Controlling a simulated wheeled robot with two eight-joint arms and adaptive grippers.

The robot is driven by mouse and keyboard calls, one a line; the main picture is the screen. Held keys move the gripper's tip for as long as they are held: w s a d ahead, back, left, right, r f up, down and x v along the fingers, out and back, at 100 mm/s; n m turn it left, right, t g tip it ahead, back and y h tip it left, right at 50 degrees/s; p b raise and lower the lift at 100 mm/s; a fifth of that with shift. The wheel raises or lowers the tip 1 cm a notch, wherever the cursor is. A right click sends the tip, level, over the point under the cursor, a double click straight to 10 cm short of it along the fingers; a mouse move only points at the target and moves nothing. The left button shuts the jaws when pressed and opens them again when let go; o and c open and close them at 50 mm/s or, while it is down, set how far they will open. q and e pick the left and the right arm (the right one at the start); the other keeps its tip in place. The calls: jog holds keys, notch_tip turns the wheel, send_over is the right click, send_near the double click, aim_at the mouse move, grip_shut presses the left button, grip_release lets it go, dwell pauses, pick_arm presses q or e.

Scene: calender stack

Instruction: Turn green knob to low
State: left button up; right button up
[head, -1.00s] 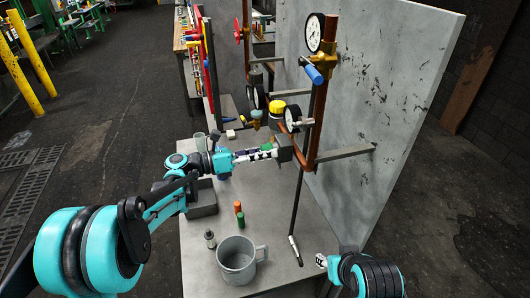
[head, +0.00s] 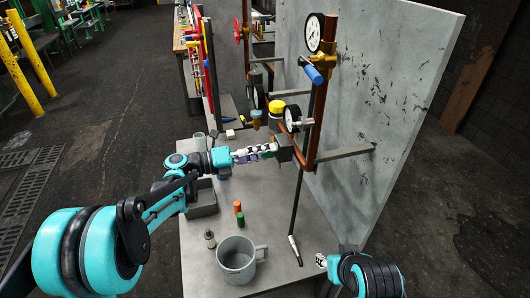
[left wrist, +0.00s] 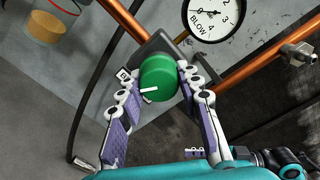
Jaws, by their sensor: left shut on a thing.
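The green knob (left wrist: 158,77) sits between the two fingers of my left gripper (left wrist: 157,84) in the left wrist view, and both fingers touch its sides. Its white pointer mark points left and slightly down in that view. A small white label (left wrist: 124,74) shows beside the left finger; its text is too small to read. In the head view my left gripper (head: 263,151) reaches right to the grey box (head: 284,149) on the copper pipe, where the fingers mostly hide the knob. My right gripper (head: 321,260) is low at the right, away from the knob; its opening is unclear.
A pressure gauge (left wrist: 214,15) is close behind the knob. Copper pipe (head: 318,100) with a blue-handled valve (head: 314,74) rises before the grey panel (head: 375,110). A grey mug (head: 236,261), orange and green cylinders, and a grey tray (head: 203,198) stand on the table.

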dwell(0.4)
pick_arm(q)
jog(key=o, duration=1.2)
jog(key=shift+c, duration=0.2)
jog(key=v, duration=1.2)
jog(key=shift+d, duration=0.1)
